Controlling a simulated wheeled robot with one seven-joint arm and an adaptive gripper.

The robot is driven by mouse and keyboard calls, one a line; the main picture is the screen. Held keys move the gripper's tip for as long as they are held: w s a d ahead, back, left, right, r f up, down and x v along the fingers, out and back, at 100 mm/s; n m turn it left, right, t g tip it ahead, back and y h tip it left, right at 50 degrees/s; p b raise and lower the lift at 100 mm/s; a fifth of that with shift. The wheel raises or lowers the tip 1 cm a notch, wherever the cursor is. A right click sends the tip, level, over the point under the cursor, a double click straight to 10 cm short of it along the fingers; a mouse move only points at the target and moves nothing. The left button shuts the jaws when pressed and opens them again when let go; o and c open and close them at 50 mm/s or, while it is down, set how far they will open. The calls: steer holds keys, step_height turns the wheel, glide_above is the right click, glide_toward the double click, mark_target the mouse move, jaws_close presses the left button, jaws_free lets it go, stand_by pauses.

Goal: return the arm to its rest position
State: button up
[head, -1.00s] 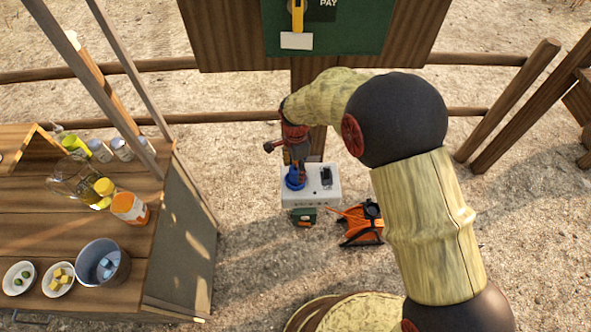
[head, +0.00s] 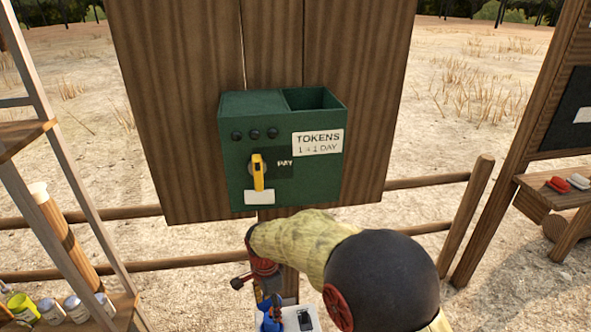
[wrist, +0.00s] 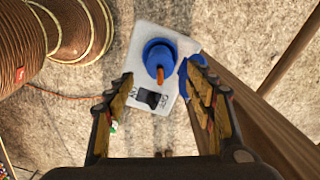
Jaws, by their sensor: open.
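My arm reaches forward in the head view and bends down, with my gripper (head: 262,294) at its far end, partly hidden at the lower edge. In the wrist view my gripper (wrist: 158,82) has its two fingers spread wide apart, with nothing held between them. Below it is a white box (wrist: 190,45) with a round blue fitting (wrist: 158,52), an orange-brown piece in it, and a black rocker switch (wrist: 150,98). A blue part shows beside the right finger; I cannot tell whether they touch. The white box (head: 314,320) also shows at the bottom of the head view.
A green token box (head: 285,165) with a yellow lever (head: 257,172) hangs on a wooden panel (head: 180,110) ahead. Rail fencing (head: 428,183) runs behind. A shelf with jars (head: 50,308) stands left; a wooden stand with red and white items (head: 568,184) stands right.

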steer(key=shift+n, duration=0.9)
steer(key=s+d+r+n+t, duration=0.2)
steer(key=s+d+r+n, duration=0.2)
steer(key=s+d+r, duration=0.7)
steer(key=s+d+r+n+t, duration=0.3)
steer(key=s+d+r, duration=0.8)
steer(key=d, duration=0.8)
step_height(320, 180, up, 3)
steer(key=shift+n+t, duration=0.3)
steer(key=shift+n, duration=0.6)
